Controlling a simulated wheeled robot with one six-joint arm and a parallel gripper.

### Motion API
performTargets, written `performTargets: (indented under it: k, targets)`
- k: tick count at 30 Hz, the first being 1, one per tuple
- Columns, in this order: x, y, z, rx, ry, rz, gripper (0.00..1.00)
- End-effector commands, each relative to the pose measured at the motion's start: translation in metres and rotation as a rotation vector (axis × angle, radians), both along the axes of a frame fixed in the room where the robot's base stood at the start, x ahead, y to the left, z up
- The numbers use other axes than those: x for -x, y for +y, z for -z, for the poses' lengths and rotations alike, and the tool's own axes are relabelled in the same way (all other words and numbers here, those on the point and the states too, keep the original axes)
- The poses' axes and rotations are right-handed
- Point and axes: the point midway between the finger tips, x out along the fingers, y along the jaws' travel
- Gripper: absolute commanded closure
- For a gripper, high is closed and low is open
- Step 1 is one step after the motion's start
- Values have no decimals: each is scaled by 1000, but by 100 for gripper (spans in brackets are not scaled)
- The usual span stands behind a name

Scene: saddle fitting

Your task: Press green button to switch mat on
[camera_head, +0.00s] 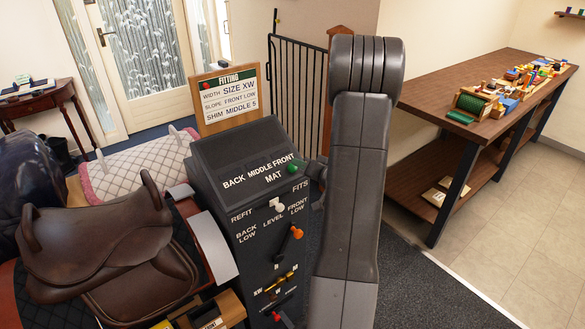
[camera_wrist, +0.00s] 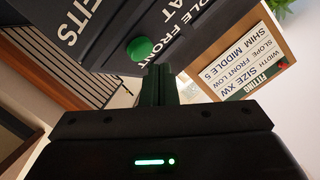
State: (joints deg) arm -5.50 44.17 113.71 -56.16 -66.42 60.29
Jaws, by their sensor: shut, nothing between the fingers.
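The green button (camera_head: 293,168) sits on the upper right of the dark console (camera_head: 235,160), by the word MAT. In the wrist view the green button (camera_wrist: 139,49) is round and stands out from the console face, just beyond and a little left of my fingertips. My gripper (camera_wrist: 158,72) is shut with nothing between its fingers and points toward the button. In the head view my gripper (camera_head: 314,172) is mostly hidden by my arm, close to the button's right side. I cannot tell whether the tips touch it.
The console has a white switch (camera_head: 277,205), an orange-tipped lever (camera_head: 290,238) and a yellow slider (camera_head: 279,283) below the button. A brown saddle (camera_head: 100,245) lies at left. A FITTING board (camera_head: 230,95) stands behind. A workbench (camera_head: 480,90) stands at right.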

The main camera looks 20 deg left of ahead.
Motion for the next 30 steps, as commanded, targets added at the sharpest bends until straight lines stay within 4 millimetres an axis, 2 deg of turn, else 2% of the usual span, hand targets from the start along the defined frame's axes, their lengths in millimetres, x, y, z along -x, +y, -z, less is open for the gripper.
performTargets:
  k: [5, 30]
  targets:
    - [-2, 3, 7, 1, 1, -1, 100]
    - [-4, 5, 11, 0, 0, 0, 100]
